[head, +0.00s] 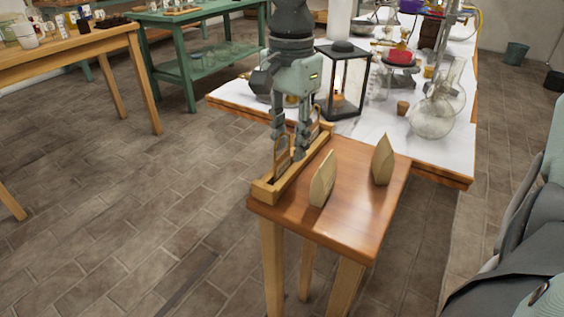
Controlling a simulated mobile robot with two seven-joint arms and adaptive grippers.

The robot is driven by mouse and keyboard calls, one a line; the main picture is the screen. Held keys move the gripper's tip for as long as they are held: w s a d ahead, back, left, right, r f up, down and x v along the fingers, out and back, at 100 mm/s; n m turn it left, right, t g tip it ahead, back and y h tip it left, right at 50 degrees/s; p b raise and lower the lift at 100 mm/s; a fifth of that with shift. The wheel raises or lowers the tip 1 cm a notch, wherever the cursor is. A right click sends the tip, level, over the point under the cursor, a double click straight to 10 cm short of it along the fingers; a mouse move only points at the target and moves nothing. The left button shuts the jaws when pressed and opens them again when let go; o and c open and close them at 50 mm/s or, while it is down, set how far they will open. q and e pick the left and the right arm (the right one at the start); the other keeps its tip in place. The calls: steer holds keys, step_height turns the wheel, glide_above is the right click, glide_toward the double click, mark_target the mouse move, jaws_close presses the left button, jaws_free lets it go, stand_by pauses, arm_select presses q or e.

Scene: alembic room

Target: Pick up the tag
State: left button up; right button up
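No piece is clearly marked as the tag. Two pale wooden pieces with pointed tops, a near one (322,180) and a far one (382,161), stand upright on the small wooden table (346,211). A narrow wooden rack (266,191) with thin wire loops lies along the table's left edge. My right gripper (291,147) points down over the rack, left of both pieces. Its two fingers look apart, with their tips low among the wire loops. I see nothing clearly between them; a thin thing there could be hidden. My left gripper is not in view.
Behind the small table, a white-topped bench (376,128) holds a black lantern (343,82), a glass flask (433,118), a cork (403,107) and a red bowl (400,57). A wooden table (75,45) and a green table (182,62) stand at left. Brick floor between is clear.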

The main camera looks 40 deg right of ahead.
jaws_close()
steer(key=shift+r, duration=0.15)
stand_by(0.4)
